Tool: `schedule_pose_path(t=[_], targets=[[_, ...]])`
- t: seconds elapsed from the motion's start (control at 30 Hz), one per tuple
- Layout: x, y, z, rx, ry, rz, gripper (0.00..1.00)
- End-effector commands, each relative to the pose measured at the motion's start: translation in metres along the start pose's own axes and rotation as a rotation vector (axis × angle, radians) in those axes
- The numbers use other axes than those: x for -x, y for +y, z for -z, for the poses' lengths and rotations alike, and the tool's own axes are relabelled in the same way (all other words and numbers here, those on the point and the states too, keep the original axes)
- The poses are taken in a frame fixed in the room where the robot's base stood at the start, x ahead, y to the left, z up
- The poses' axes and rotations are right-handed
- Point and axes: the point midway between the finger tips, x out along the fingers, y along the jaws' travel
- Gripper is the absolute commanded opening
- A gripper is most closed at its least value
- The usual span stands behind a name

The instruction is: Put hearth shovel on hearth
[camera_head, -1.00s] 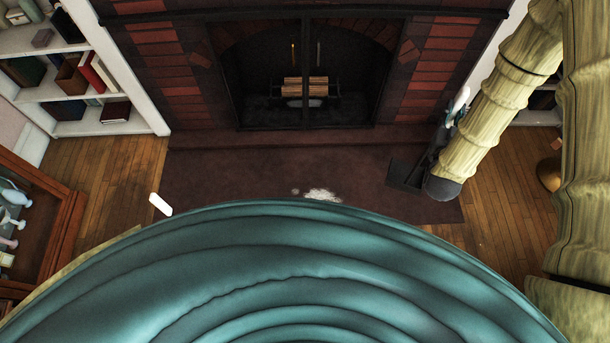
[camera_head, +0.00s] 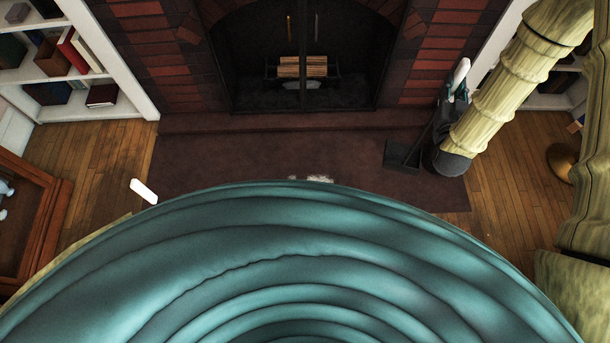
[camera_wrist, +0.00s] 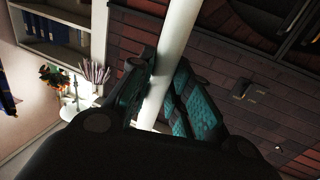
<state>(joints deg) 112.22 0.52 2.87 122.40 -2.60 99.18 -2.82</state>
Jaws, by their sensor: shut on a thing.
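The hearth shovel has a dark flat pan (camera_head: 403,155) and a long white handle (camera_head: 461,76). My gripper (camera_head: 447,108) is shut on the handle, with its fingers partly hidden behind my forearm in the head view. In the wrist view the white handle (camera_wrist: 178,45) runs between the two teal-padded fingers. The shovel is tilted, with its pan low over the right part of the hearth. The hearth (camera_head: 240,155) is a dark red-brown slab in front of the fireplace. I cannot tell whether the pan touches it.
The brick fireplace (camera_head: 430,70) has dark doors and logs (camera_head: 303,67) inside. A pale pile (camera_head: 318,178) lies on the hearth, partly hidden by my teal body. A white bar (camera_head: 144,191) shows at left. A wooden cabinet (camera_head: 30,230) stands at left; a brass object (camera_head: 561,160) at right.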

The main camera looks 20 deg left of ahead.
Motion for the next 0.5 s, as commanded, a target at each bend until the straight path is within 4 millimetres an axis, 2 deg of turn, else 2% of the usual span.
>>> schedule_pose_path(t=[0.03,0.5], targets=[[-0.001,0.001,-0.012,-0.001,0.002,0.003,0.0],[-0.006,0.009,-0.063,-0.004,-0.006,0.046,0.0]])
